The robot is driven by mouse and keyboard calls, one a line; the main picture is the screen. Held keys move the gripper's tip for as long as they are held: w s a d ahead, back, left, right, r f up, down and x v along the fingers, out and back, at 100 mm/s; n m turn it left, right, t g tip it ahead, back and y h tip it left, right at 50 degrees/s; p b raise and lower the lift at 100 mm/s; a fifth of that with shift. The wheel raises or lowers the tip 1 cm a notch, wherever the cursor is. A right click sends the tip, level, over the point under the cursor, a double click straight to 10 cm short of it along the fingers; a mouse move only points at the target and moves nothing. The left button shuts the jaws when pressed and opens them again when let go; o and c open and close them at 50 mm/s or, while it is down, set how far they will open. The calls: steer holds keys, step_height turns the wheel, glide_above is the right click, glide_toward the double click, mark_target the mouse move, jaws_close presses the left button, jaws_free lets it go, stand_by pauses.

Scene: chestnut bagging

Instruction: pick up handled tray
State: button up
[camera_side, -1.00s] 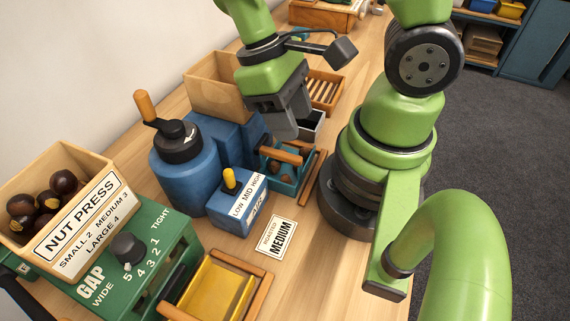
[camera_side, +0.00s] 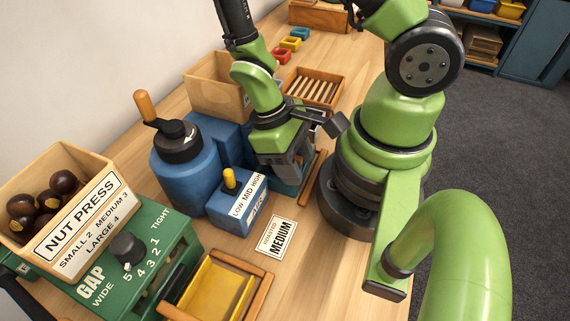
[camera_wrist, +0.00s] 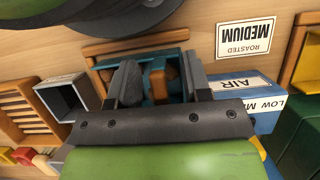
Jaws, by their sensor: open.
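The handled tray is a small teal tray (camera_side: 286,190) with a wooden handle, beside the blue roaster. In the side view my gripper (camera_side: 290,183) covers most of it. In the wrist view the tray's brown wooden handle (camera_wrist: 156,82) shows between my two grey fingers (camera_wrist: 160,80). My gripper is open, with one finger on either side of the handle and low over the tray. I cannot tell whether the fingers touch it. The lower part of the tray is hidden by my gripper.
The blue roaster (camera_side: 190,160) and its control box (camera_side: 236,205) stand close to the left. A slatted wooden tray (camera_side: 315,88) lies behind. A "MEDIUM" card (camera_side: 277,238) lies in front. A yellow tray (camera_side: 217,290) sits at the green nut press (camera_side: 125,255).

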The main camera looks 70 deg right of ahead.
steer(key=shift+s+f, duration=0.15)
steer(key=shift+f, duration=0.15)
jaws_close()
